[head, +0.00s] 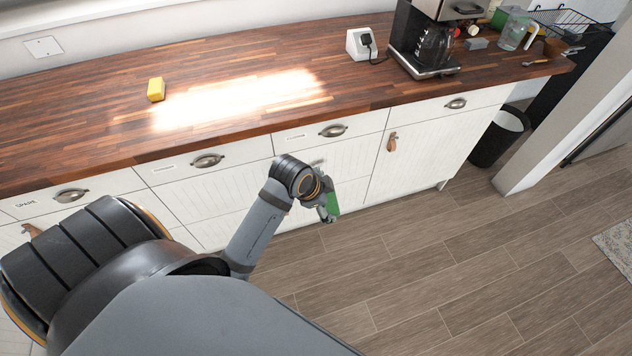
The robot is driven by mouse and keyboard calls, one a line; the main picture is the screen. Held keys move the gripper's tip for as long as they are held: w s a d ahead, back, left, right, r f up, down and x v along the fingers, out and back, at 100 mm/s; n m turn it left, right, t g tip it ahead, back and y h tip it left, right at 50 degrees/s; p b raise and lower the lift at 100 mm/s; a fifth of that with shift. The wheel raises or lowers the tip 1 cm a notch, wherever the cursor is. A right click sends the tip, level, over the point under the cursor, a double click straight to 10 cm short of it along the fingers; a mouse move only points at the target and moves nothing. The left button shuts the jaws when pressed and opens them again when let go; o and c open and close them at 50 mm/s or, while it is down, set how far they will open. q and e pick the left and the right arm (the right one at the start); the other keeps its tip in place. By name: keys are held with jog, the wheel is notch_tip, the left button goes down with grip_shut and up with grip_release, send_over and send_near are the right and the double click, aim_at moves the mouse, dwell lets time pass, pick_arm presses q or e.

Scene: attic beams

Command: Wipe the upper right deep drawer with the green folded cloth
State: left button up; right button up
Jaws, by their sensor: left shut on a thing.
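The green folded cloth (333,202) is held in my left gripper (327,209), which is shut on it. The gripper hangs low in front of the white cabinet, above the wood floor. The upper right deep drawer (348,162) appears to be the front below the shallow drawer right of centre. My left wrist hides part of it and much of its handle. I cannot tell whether the cloth touches the drawer front. My right gripper is not in view.
The wooden counter (230,60) holds a yellow sponge (156,89), a white socket box (362,44) and a coffee maker (428,42). Right of the deep drawers is a door with a leather pull (392,142). A dark bin (498,138) stands right of the cabinet. The floor in front is clear.

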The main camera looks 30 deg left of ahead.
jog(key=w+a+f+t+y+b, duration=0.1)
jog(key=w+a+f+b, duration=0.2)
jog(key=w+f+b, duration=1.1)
pick_arm(q)
jog(key=w+a+f+m+t+y+b, duration=0.1)
jog(key=w+a+f+t+y+b, duration=0.25)
jog(key=f+b, duration=0.35)
jog(key=w+a+f+t+y+b, duration=0.3)
jog(key=w+a+f+t+b, duration=0.15)
jog(key=f, duration=0.35)
jog(key=w+a+f+m+t+y+b, duration=0.1)
jog(key=w+a+f+t+y+b, duration=0.25)
jog(key=f+b, duration=0.35)
jog(key=w+a+p, duration=0.2)
jog(key=w+a, duration=0.2)
jog(key=a, duration=0.1)
jog(key=shift+w+a+f+g, duration=0.15)
jog(key=shift+w+f+g, duration=0.1)
jog(key=shift+f+g, duration=0.15)
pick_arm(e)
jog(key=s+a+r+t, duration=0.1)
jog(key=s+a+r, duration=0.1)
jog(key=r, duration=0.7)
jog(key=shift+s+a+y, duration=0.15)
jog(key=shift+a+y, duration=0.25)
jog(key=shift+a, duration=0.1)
pick_arm(q)
jog(key=shift+w+a, duration=0.6)
jog(key=shift+a, duration=0.05)
